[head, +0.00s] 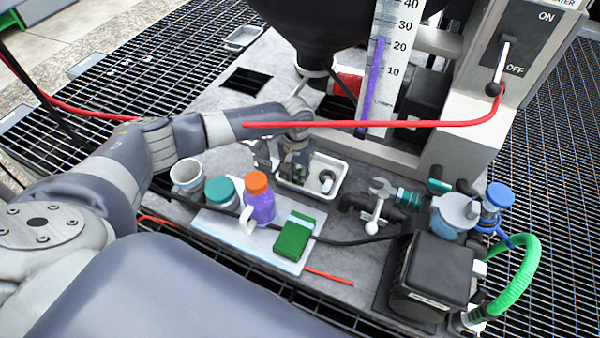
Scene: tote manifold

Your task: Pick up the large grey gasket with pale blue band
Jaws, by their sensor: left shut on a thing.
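My left gripper (291,172) points down into the left part of a small white tray (340,189). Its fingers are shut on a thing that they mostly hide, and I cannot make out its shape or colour. A small grey ring-shaped part (327,180) lies in the right part of the tray, apart from the fingers. It is too small for me to tell whether it has a pale blue band. I cannot clearly pick out the large grey gasket with pale blue band. My right gripper is not in view.
A white mug (187,176), a teal-lidded jar (221,192), an orange-capped purple bottle (259,200) and a green block (294,235) stand close in front. A red hose (400,125) crosses above the tray. Pipe fittings with a valve (377,200) are to the right.

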